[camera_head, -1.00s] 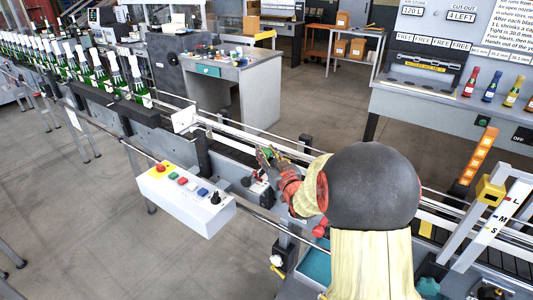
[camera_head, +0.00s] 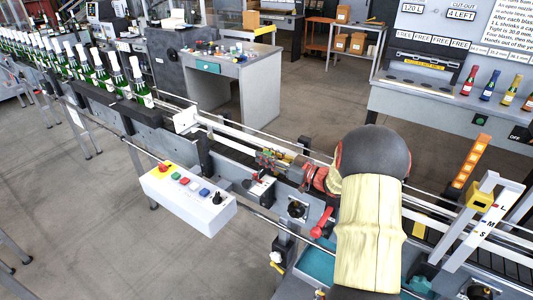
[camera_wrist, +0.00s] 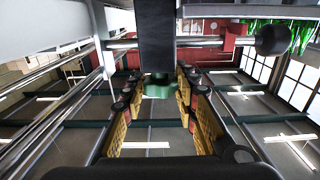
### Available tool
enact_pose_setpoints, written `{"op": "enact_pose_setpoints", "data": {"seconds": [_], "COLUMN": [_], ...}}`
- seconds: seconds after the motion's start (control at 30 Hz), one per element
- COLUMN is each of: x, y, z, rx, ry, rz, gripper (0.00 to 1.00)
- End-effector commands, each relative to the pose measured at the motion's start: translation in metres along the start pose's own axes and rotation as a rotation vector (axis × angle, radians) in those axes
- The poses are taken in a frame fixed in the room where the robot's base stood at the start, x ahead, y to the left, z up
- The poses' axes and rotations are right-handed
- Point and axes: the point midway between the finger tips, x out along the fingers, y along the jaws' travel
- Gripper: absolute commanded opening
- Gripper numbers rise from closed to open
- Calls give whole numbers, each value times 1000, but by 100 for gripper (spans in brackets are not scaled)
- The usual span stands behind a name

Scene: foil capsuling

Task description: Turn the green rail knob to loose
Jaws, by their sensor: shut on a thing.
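The green rail knob (camera_wrist: 160,88) shows in the wrist view, between my fingers and below a dark upright block. My gripper (camera_wrist: 158,105) has its yellow-padded fingers on either side of it and is shut on it. In the head view my gripper (camera_head: 268,160) reaches left over the conveyor's near rail, and its wrist and fingers hide most of the knob there. I cannot read the knob's turn angle.
A white control box (camera_head: 187,200) with coloured buttons stands at the near side. A small switch box (camera_head: 260,190) and a red lever (camera_head: 322,222) sit close to my arm. Green bottles (camera_head: 112,78) line the conveyor at left. Steel rods run beside the fingers in the wrist view.

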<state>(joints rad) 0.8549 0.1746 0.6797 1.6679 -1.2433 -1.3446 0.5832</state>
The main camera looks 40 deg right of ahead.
Motion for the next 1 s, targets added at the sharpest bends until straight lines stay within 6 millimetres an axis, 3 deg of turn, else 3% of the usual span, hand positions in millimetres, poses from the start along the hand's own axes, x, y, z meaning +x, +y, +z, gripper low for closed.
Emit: {"op": "enact_pose_setpoints", "data": {"seconds": [0.47,0.5,0.8,1.0], "x": [0,0,0,0], "y": [0,0,0,0], "z": [0,0,0,0], "rx": [-2,-2,-1,-1], "ry": [1,1,1,1], "rz": [-13,-13,-12,-12], "gripper": [4,31,48,48]}}
